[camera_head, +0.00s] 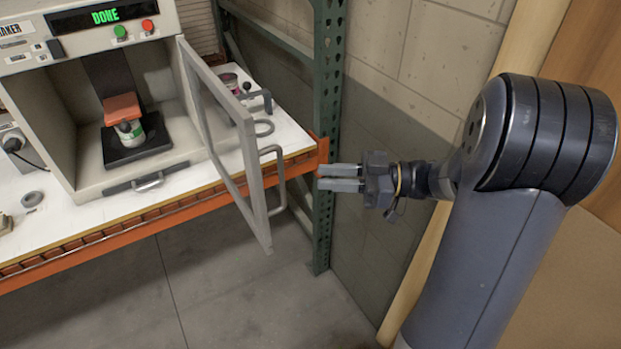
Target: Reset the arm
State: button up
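My gripper (340,177) is at the end of my arm in the right half of the view. Its two grey fingers point left and show a narrow gap between them, with nothing held. It is in front of the green rack post, close to the right end of the shelf. My arm rises from the bottom right and bends at a large dark joint.
A shaker machine (90,185) showing "DONE" stands on the white shelf (75,222) with its framed door (235,150) swung open toward my gripper. A can (130,132) sits clamped inside. A green post (328,90) stands behind the gripper. The floor (200,290) is clear.

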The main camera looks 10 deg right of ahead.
jog(key=shift+s+d, duration=0.1)
jog(key=shift+d, duration=0.45)
jog(key=p, duration=0.3)
send_over(283, 203)
jog(key=shift+w, duration=0.3)
jog(key=shift+b, duration=0.35)
jog(key=shift+s+a, duration=0.15)
